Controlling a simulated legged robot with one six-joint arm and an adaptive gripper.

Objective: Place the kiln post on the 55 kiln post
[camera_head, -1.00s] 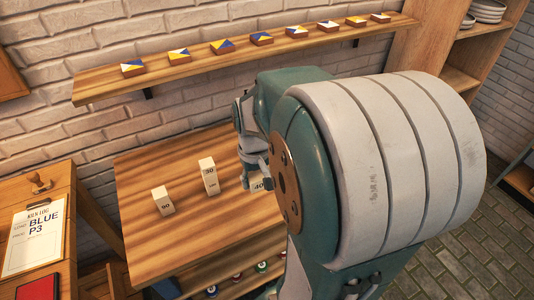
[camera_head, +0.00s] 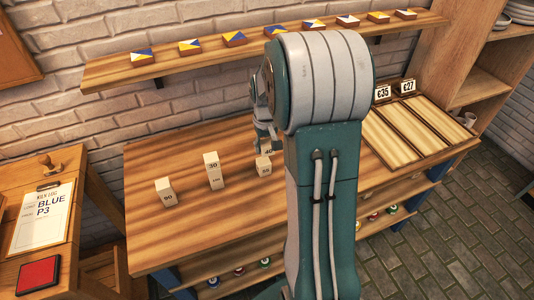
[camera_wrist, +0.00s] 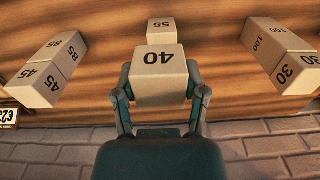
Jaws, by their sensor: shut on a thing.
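My gripper (camera_wrist: 160,95) is shut on the pale kiln post marked 40 (camera_wrist: 160,75), with a finger on each side. In the head view the 40 post (camera_head: 268,152) shows just above the 55 post (camera_head: 264,168), partly hidden by my gripper (camera_head: 264,140). In the wrist view the 55 post (camera_wrist: 162,31) is right behind the 40 post and in line with it, its label upside down. I cannot tell whether the two posts touch. The 55 post stands on the wooden table (camera_head: 190,235).
In the head view, a 90 post (camera_head: 166,192) and a 30 post (camera_head: 211,163) on a 100 post (camera_head: 215,181) stand to the left. In the wrist view, a 45 post (camera_wrist: 40,82) and 85 post (camera_wrist: 65,50) are stacked at left. My arm hides the table's middle.

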